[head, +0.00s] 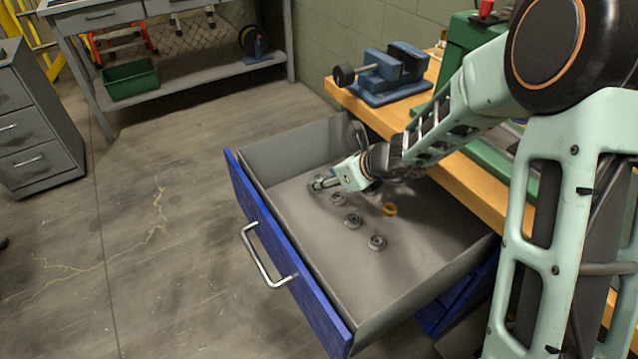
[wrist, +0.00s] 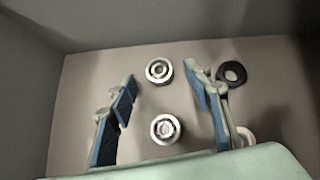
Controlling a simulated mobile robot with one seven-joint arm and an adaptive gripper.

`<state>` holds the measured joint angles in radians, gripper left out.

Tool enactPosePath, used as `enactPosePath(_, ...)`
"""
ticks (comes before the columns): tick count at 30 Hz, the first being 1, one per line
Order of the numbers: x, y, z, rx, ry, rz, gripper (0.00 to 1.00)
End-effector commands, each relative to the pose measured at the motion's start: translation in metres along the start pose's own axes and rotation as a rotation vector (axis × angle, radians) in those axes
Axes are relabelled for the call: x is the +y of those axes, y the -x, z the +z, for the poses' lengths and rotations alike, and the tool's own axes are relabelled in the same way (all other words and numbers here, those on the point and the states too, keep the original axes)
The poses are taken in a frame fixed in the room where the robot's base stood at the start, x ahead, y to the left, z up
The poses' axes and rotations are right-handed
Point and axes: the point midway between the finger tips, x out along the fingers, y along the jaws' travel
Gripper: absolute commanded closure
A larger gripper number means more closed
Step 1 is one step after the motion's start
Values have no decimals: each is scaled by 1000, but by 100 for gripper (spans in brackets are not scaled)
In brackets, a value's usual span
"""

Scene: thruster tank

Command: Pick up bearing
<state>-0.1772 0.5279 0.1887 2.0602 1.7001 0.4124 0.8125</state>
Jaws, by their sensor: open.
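Several round metal bearings lie flat in an open drawer. In the head view a near bearing (head: 377,242), a middle bearing (head: 354,221) and a third bearing (head: 338,198) form a slanting row. My gripper (head: 320,184) is inside the drawer at the far end of that row. In the wrist view my gripper (wrist: 162,77) is open and empty, with its fingers pointing down at the drawer floor. One bearing (wrist: 158,71) shows between the fingertips and another bearing (wrist: 166,129) shows closer to the palm. I cannot tell the exact height above them.
The blue-fronted drawer (head: 285,262) has grey walls around the parts. A yellow ring (head: 389,209) lies right of the row. A dark ring (wrist: 232,73) lies just outside the right finger. The wooden bench (head: 470,180) with a blue vise (head: 385,75) stands beside the drawer.

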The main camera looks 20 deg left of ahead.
Motion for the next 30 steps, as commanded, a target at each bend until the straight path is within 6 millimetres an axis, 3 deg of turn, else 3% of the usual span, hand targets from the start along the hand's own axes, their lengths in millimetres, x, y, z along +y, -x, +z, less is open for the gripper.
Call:
enactPosePath(3,0,-12,-1,0,0,-1,54)
enactPosePath(11,0,-13,0,0,0,-1,55)
enactPosePath(23,0,-12,0,0,0,-1,99)
enactPosePath(30,0,-11,2,-1,0,-1,99)
